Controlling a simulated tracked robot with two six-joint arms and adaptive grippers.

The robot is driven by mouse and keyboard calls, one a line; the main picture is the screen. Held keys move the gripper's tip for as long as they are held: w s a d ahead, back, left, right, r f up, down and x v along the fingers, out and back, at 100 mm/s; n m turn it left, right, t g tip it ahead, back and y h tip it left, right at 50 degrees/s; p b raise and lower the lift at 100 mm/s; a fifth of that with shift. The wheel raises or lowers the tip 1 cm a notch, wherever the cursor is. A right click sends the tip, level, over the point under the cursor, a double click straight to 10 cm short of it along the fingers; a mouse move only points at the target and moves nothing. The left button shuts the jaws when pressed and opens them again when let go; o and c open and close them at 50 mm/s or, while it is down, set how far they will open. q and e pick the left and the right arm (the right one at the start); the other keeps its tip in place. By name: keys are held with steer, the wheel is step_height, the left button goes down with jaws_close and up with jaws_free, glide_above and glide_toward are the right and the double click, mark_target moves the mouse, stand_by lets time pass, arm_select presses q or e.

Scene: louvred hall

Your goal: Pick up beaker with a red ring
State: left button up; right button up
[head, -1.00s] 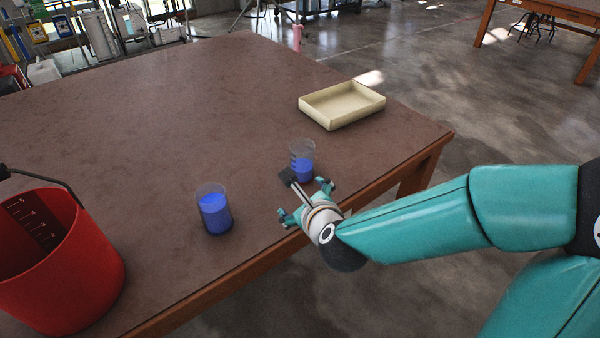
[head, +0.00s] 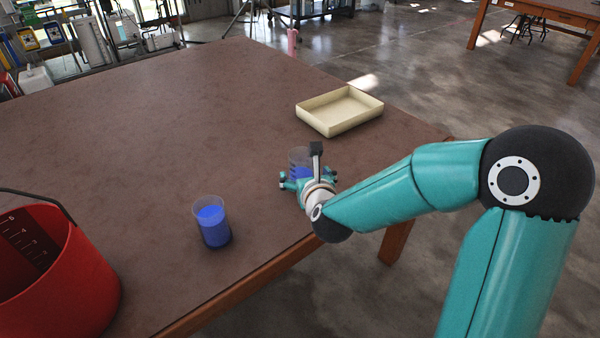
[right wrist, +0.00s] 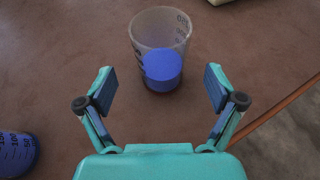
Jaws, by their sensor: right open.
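A clear beaker with blue liquid (head: 298,158) stands upright on the brown table, partly hidden behind my right gripper (head: 308,178). In the right wrist view this beaker (right wrist: 160,50) stands ahead of the open fingers (right wrist: 160,87), its base close to the line between the tips. A dark reddish edge shows at its base. Neither finger visibly touches it. A second beaker with blue liquid (head: 212,222) stands nearer the front edge, to the left; its base looks dark blue, and no red ring shows on it. My left gripper is out of view.
A red bucket (head: 75,275) stands at the left front of the table (head: 150,130). A shallow cream tray (head: 340,112) lies beyond the gripper, near the right edge. The table's middle and back are clear. The second beaker also shows in the right wrist view (right wrist: 15,153).

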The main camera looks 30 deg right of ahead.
steer(key=shift+p+x, duration=0.45)
steer(key=shift+x, duration=2.7)
steer(key=shift+s+d, duration=0.1)
steer(key=c, duration=1.4)
steer(key=shift+o, duration=0.2)
